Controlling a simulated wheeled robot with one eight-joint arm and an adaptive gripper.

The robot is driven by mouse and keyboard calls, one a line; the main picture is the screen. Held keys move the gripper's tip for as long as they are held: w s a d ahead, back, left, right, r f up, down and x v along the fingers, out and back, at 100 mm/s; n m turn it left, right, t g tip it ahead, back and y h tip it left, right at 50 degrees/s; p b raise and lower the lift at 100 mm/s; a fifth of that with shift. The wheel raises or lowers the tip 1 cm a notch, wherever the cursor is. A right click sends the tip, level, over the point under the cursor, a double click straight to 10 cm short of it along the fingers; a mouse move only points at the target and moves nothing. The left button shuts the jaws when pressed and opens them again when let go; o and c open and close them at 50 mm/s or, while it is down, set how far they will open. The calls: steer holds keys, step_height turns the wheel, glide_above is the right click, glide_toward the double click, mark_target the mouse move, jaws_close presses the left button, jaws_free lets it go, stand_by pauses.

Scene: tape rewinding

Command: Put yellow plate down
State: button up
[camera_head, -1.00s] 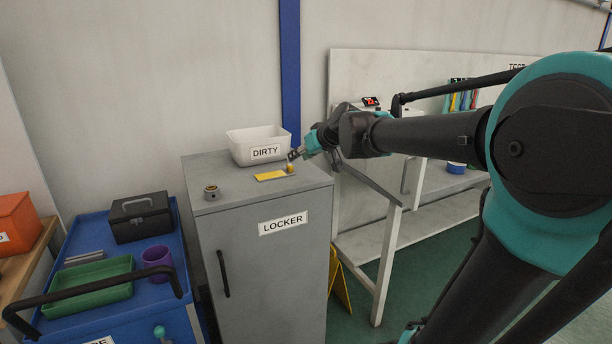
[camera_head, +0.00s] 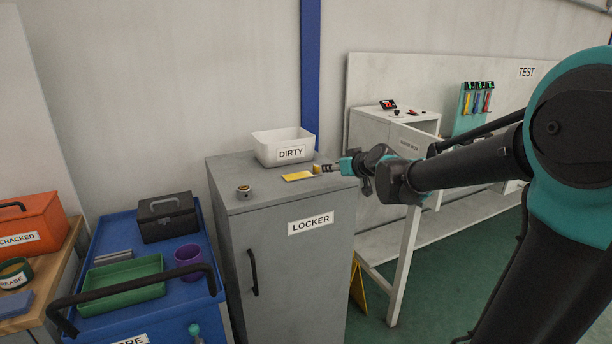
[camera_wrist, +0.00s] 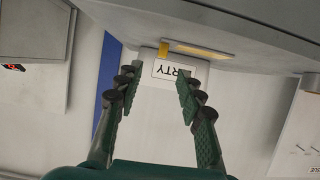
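The flat yellow plate (camera_head: 297,176) lies on top of the grey locker, in front of the white bin marked DIRTY. A small yellow upright piece (camera_head: 317,169) stands at its right end; I cannot tell whether it is part of the plate. The plate also shows near the top of the wrist view (camera_wrist: 203,51), with the upright piece (camera_wrist: 164,48) beside it. My gripper (camera_head: 328,169) is just right of the upright piece, near the locker's right edge. In the wrist view its fingers (camera_wrist: 158,92) are apart, with nothing held between them.
The DIRTY bin (camera_head: 284,147) stands behind the plate, and a small round part (camera_head: 243,191) sits at the locker's (camera_head: 290,262) front left. A blue cart (camera_head: 183,305) is at left. A white test bench (camera_head: 440,234) stands at right.

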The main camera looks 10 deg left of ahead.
mark_target(318, 167)
steer(key=shift+x, duration=5)
steer(key=shift+s+a, duration=0.15)
steer(key=shift+a, duration=0.05)
jaws_close()
